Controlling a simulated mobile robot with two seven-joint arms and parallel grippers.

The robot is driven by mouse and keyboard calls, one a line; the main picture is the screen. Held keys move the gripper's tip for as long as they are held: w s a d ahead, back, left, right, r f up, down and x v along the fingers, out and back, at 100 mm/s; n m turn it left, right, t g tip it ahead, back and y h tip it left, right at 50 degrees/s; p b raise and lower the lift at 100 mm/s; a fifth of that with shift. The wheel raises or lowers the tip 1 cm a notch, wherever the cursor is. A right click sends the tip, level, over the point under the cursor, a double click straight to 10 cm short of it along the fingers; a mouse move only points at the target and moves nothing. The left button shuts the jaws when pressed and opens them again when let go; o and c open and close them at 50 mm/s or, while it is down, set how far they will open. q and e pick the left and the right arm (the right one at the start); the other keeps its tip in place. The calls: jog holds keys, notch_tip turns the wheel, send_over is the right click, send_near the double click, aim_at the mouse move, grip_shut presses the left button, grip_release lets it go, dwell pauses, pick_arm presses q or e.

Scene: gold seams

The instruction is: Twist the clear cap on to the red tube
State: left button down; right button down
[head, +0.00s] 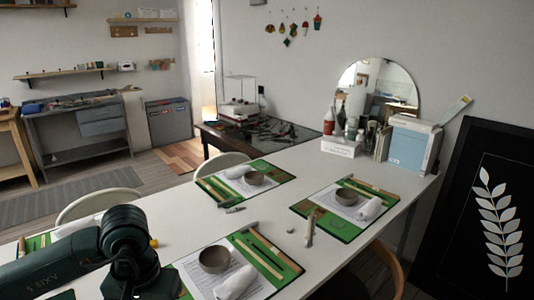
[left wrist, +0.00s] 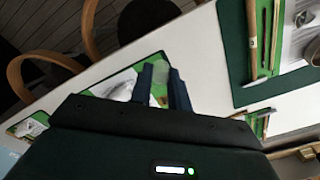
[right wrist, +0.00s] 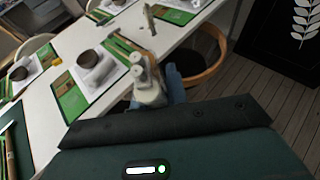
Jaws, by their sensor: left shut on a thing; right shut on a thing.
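My left gripper (left wrist: 166,88) is shut on a small, round, see-through clear cap (left wrist: 160,71), held between its dark blue fingertips. My right gripper (right wrist: 158,84) is shut on a pale grey-white tube (right wrist: 149,92) with a narrower knobbed end; I see no red on it. The tube looks upright, off the front edge of the table in that view. The cap and tube are in separate views, apart as far as I can tell. In the head view only my left arm shows, and both gripper tips are out of sight.
The long white table (head: 343,229) carries several green mats with grey bowls (head: 214,259), rolled cloths and wooden sticks. A small pale tube-like thing (head: 309,233) stands on the table. Chairs stand along both sides. A white box (head: 341,147) with bottles is at the far end.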

dwell(0.3)
jog(key=w+a+r+n+g+y, duration=0.1)
jog(key=w+a+n+g+y, duration=0.1)
jog(key=a+n+y, duration=0.6)
jog(key=a+g, duration=0.1)
jog(key=a, duration=0.5)
jog(key=shift+w+a+y, duration=0.25)
jog(key=shift+y, duration=0.15)
pick_arm(q)
jog(key=d+r+n, duration=0.1)
jog(key=d+r, duration=0.4)
jog(key=d, duration=0.4)
jog(key=d+r+n+t+y, duration=0.1)
jog(key=d+r+n, duration=0.1)
jog(key=d+r, duration=0.4)
jog(key=s+d+r+n, duration=0.1)
jog(key=d+r, duration=0.4)
jog(key=d, duration=0.7)
jog(key=shift+d+r+n+t+y, duration=0.3)
jog(key=shift+r+n+t, duration=0.1)
jog(key=shift+n, duration=0.1)
jog(key=shift+f, duration=0.1)
jog(key=shift+x, duration=1.95)
